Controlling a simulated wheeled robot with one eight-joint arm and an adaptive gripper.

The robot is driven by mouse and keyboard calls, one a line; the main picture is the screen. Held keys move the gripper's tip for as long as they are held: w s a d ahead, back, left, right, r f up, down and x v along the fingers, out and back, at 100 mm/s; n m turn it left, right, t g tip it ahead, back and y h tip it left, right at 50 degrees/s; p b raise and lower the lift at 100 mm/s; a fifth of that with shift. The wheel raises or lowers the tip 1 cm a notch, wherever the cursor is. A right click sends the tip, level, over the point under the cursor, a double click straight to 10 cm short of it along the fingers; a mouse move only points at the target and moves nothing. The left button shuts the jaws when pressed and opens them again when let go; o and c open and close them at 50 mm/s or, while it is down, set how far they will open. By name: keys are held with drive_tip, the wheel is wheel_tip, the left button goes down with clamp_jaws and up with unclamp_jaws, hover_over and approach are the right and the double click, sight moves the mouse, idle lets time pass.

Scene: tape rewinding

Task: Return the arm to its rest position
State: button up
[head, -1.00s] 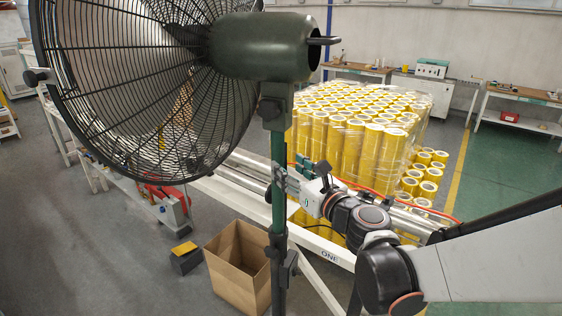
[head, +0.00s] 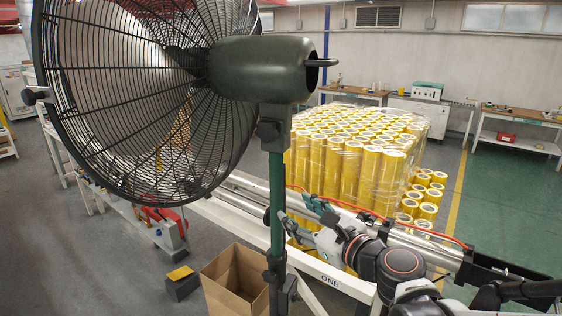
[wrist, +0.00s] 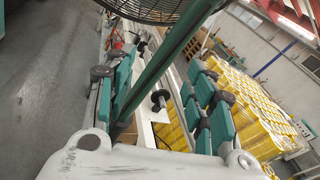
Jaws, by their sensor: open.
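My gripper (wrist: 160,70) is open in the wrist view, its two green-padded fingers spread apart. The fan's green pole crosses the view between and beyond them; I cannot tell how close it is. In the head view, one green finger (head: 316,204) shows just right of the fan pole (head: 277,195), and the pole hides part of the gripper. My arm (head: 370,258) reaches in from the lower right, low in front of the machine. I see nothing held between the fingers.
A large caged fan (head: 145,95) stands close on the left. A white machine frame with metal rollers (head: 425,252) runs behind my arm. A cardboard box (head: 232,280) stands by the pole. Wrapped yellow tape rolls (head: 350,165) are stacked behind. Green floor at right is clear.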

drive_tip(key=s+d+f+n+g+h+b, duration=0.4)
drive_tip(key=s+f+n+g+b, duration=0.15)
drive_tip(key=s+f+n, duration=0.85)
drive_tip(key=s+d+f+n+g+h+b, duration=0.1)
drive_tip(key=s+d+f+n+h+b, duration=0.3)
drive_tip(key=d+n, duration=0.6)
drive_tip(key=shift+s+f+n+h, duration=0.5)
drive_tip(key=shift+f+n+h, duration=0.1)
drive_tip(key=shift+n, duration=0.2)
idle(1.1)
